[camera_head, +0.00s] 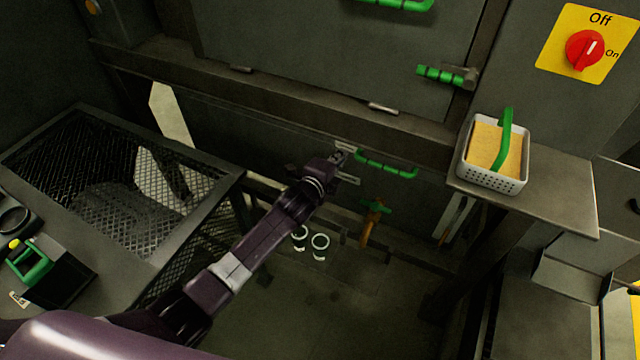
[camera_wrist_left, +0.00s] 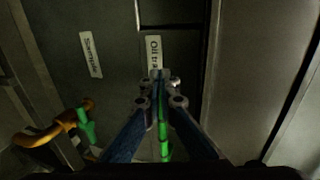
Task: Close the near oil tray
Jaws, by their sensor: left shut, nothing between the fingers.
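The near oil tray shows as a dark front panel (camera_head: 290,138) with a green bar handle (camera_head: 385,165) under the machine's beam. In the left wrist view its label (camera_wrist_left: 153,52) reads "Oil tra", partly covered by my fingers. The green handle (camera_wrist_left: 164,135) also shows there, behind and between my fingers. My left gripper (camera_head: 340,155) is shut and empty at the label, by the left end of the handle. It also shows in the left wrist view (camera_wrist_left: 159,76). I cannot tell whether its tips touch the panel. My right gripper is not in view.
An orange pipe with a green valve (camera_head: 372,220) stands below the handle. A white basket (camera_head: 493,155) sits on the ledge at right. A mesh-topped table (camera_head: 110,190) stands at left. A red switch (camera_head: 584,49) is upper right.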

